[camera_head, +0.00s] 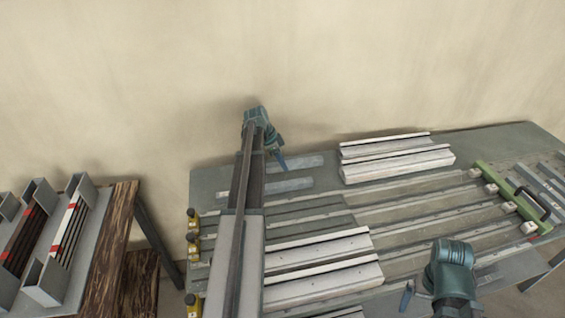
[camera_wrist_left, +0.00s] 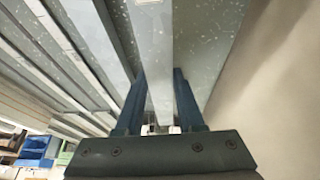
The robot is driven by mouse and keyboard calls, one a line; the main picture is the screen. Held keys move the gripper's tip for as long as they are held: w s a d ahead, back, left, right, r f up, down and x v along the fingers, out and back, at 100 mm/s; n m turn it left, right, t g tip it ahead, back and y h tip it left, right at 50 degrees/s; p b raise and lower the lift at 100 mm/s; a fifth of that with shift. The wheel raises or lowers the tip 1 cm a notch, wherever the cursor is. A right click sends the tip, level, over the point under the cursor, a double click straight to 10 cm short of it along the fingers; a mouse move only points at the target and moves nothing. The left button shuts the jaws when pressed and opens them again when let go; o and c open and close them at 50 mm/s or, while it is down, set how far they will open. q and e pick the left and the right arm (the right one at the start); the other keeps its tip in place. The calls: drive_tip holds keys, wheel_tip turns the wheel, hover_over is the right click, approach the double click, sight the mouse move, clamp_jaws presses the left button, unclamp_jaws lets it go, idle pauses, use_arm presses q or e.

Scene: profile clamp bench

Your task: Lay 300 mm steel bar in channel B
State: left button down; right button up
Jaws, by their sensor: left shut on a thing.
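My left gripper (camera_head: 284,165) reaches to the far side of the bench, near the wall. One blue finger shows in the head view. In the left wrist view both fingers stand either side of a light grey bar (camera_wrist_left: 153,55) and are shut on it. This seems to be the far flat steel bar (camera_head: 305,162) in the head view; whether it touches the bench top is not clear. Long parallel channels (camera_head: 400,197) run along the bench; no letter is readable, so I cannot tell which is B. My right gripper (camera_head: 407,295) is at the near side; its opening does not show.
A second flat bar (camera_head: 288,185) lies just nearer. Pale raised rails (camera_head: 397,163) stand at the back and more (camera_head: 320,270) at the front. Yellow-based clamps (camera_head: 192,245) line the left end. A green bar with a black handle (camera_head: 500,185) crosses the right. A rack (camera_head: 75,235) stands left.

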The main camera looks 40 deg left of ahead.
use_arm(q)
drive_tip(key=s+d, duration=0.2)
drive_tip(key=s, duration=0.2)
drive_tip(key=s+d+r, duration=0.1)
drive_tip(key=s+d, duration=0.2)
drive_tip(key=s, duration=0.2)
drive_tip(key=s+d+p, duration=0.1)
drive_tip(key=s+d, duration=0.2)
drive_tip(key=s, duration=0.1)
drive_tip(key=shift+s+d+r, duration=0.15)
drive_tip(key=shift+s+d, duration=0.05)
drive_tip(key=shift+d, duration=0.05)
